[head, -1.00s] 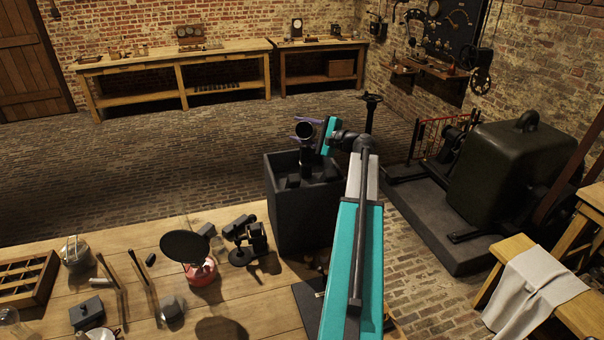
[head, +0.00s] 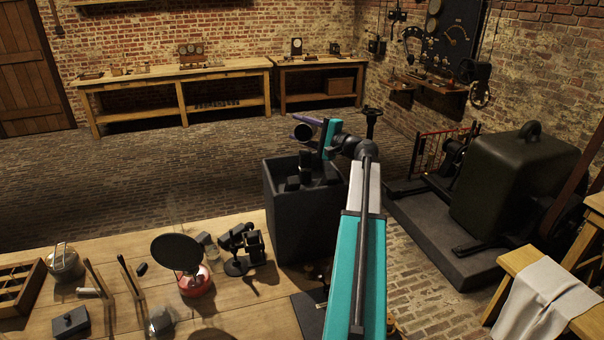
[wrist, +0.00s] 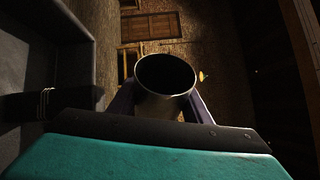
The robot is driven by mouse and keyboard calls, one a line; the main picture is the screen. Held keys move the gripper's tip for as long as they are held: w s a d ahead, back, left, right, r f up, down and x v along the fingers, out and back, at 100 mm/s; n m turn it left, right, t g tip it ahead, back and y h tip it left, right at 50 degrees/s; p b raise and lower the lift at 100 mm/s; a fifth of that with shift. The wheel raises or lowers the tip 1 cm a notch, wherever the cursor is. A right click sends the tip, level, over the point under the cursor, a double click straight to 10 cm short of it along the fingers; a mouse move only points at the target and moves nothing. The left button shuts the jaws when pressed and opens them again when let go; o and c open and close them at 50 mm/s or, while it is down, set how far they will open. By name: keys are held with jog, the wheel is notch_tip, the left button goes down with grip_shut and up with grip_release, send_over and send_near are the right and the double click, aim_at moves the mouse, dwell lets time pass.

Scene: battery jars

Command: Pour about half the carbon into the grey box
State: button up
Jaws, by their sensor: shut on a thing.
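My gripper (head: 307,127) has purple fingers and is shut on a round metal jar (head: 302,132). The dark grey box (head: 297,225) stands upright and open-topped at the table's far right corner. Several black carbon blocks (head: 293,183) show in its mouth. In the wrist view a box wall (wrist: 85,18) is at left.
A red-based burner with a black dish (head: 178,252) and a black stand (head: 240,258) are left of the box on the wooden table (head: 255,315). Black machinery (head: 512,190) stands right. Open brick floor (head: 170,170) lies behind.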

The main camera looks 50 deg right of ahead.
jog(key=shift+b, duration=0.7)
jog(key=shift+a+f+n, duration=0.1)
jog(key=shift+n, duration=0.2)
jog(key=shift+b, duration=0.35)
jog(key=shift+b, duration=0.4)
jog(key=shift+a+f+n+t+b, duration=0.25)
jog(key=shift+n+b, duration=0.45)
jog(key=shift+b, duration=0.95)
jog(key=shift+s+a+r+n+t+y+b, duration=0.2)
jog(key=shift+n+b, duration=0.45)
jog(key=shift+b, duration=0.95)
jog(key=shift+s+a+r+n+t+y+b, duration=0.1)
jog(key=shift+r+n+t+y+b, duration=0.2)
jog(key=shift+n+b, duration=0.85)
jog(key=shift+s+a+r+n+t+y+b, duration=0.1)
jog(key=shift+a+r+n+t+y+b, duration=0.15)
jog(key=shift+b, duration=1.75)
